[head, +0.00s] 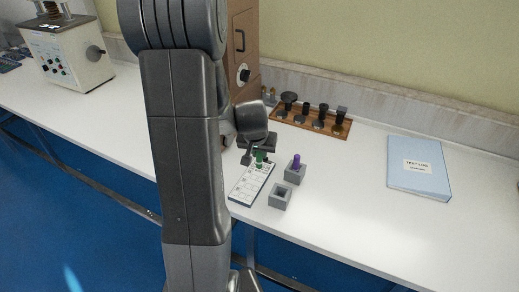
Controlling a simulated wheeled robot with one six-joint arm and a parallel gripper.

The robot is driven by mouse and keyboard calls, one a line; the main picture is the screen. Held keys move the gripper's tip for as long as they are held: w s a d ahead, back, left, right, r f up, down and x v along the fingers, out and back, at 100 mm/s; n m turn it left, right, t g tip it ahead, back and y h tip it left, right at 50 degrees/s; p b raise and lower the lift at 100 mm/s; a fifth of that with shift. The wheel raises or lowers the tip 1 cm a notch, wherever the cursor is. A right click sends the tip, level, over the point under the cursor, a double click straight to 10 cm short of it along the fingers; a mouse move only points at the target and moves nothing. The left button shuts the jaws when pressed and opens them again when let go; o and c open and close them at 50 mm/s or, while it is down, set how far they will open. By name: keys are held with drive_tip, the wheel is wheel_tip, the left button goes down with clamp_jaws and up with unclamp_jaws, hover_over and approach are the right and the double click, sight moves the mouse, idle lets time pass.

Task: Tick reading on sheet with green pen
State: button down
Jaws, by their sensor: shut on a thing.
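My gripper (257,150) is shut on the green pen (259,159), just above the far end of the sheet. Only a short green part of the pen shows below the jaws. I cannot tell whether its tip touches the paper. The sheet (248,187) is white with printed rows and a dark border, and lies on the white bench. Its rows are too small to read, and my arm stands close to its left side.
A grey holder (280,199) with an empty socket stands right of the sheet. Another grey holder (294,176) behind it carries a purple pen (296,162). A wooden rack (311,123) of dark tools stands at the back. A blue test log (419,175) lies right; bench between is clear.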

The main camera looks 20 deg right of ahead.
sight(260, 163)
drive_tip(key=shift+s+f+b, duration=0.2)
drive_tip(key=shift+f+b, duration=0.15)
drive_tip(key=shift+f, duration=0.2)
drive_tip(key=shift+f+b, duration=1)
drive_tip(key=shift+f, duration=0.55)
drive_tip(key=shift+f+b, duration=0.3)
drive_tip(key=shift+b, duration=0.4)
idle(0.7)
drive_tip(key=shift+s+b, duration=0.2)
drive_tip(key=shift+b, duration=0.2)
idle(0.8)
drive_tip(key=shift+d+b, duration=0.35)
drive_tip(key=shift+d, duration=0.1)
idle(1.2)
drive_tip(key=shift+r, duration=0.1)
drive_tip(key=shift+r+p, duration=2)
drive_tip(key=shift+r, duration=0.95)
